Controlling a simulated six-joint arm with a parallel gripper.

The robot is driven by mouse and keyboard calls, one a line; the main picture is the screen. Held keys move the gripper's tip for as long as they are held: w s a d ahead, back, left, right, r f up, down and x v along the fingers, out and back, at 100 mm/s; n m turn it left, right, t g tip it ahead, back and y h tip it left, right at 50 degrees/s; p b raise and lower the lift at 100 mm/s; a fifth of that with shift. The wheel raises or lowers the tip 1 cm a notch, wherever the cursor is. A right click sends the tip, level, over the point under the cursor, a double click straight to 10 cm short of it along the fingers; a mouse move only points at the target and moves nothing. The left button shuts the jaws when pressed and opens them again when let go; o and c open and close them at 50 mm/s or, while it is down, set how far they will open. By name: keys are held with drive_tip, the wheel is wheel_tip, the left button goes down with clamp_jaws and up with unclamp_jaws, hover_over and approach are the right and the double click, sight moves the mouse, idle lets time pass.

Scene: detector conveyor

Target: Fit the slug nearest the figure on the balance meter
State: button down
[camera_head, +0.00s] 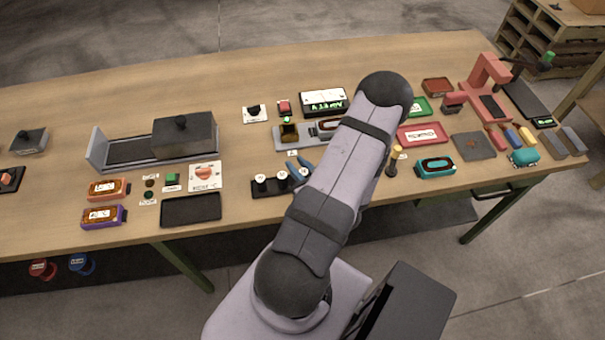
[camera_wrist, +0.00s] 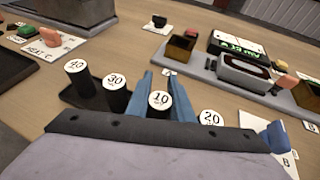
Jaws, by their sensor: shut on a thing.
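A row of dark slugs with white numbered caps stands at a dark rack (camera_head: 262,191). In the wrist view the slug marked 40 (camera_wrist: 78,78) and the slug marked 30 (camera_wrist: 117,92) stand at left. The slug marked 20 (camera_wrist: 210,118) shows mostly its cap at right. My gripper (camera_wrist: 159,90) has its blue fingers shut on the slug marked 10 (camera_wrist: 160,104). I cannot tell whether this slug's base is still in the rack. The meter display (camera_head: 324,101) shows green characters that I cannot read surely; it also shows in the wrist view (camera_wrist: 240,47).
A grey base (camera_head: 282,144) with a brown open box (camera_wrist: 180,48) lies beyond the rack. A black tray (camera_head: 191,209) is left of the rack. A teal module (camera_head: 435,167) and a red tray (camera_head: 422,133) lie right. My arm hides part of the table.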

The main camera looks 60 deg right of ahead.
drive_tip(key=shift+r, duration=0.15)
drive_tip(key=shift+r, duration=1)
drive_tip(key=shift+r+p, duration=0.5)
drive_tip(key=shift+r, duration=3.4)
drive_tip(key=w+f+n+t+y+b, duration=0.1)
drive_tip(key=w+f+n+y+b, duration=0.1)
drive_tip(key=w+f+b, duration=0.35)
drive_tip(key=w+d+r+n+y+b, duration=0.2)
drive_tip(key=w+d+r+y+b, duration=0.1)
drive_tip(key=w+d+r, duration=0.4)
drive_tip(key=shift+w+d+n+b, duration=0.3)
drive_tip(key=shift+w+d, duration=0.35)
drive_tip(key=shift+d, duration=0.8)
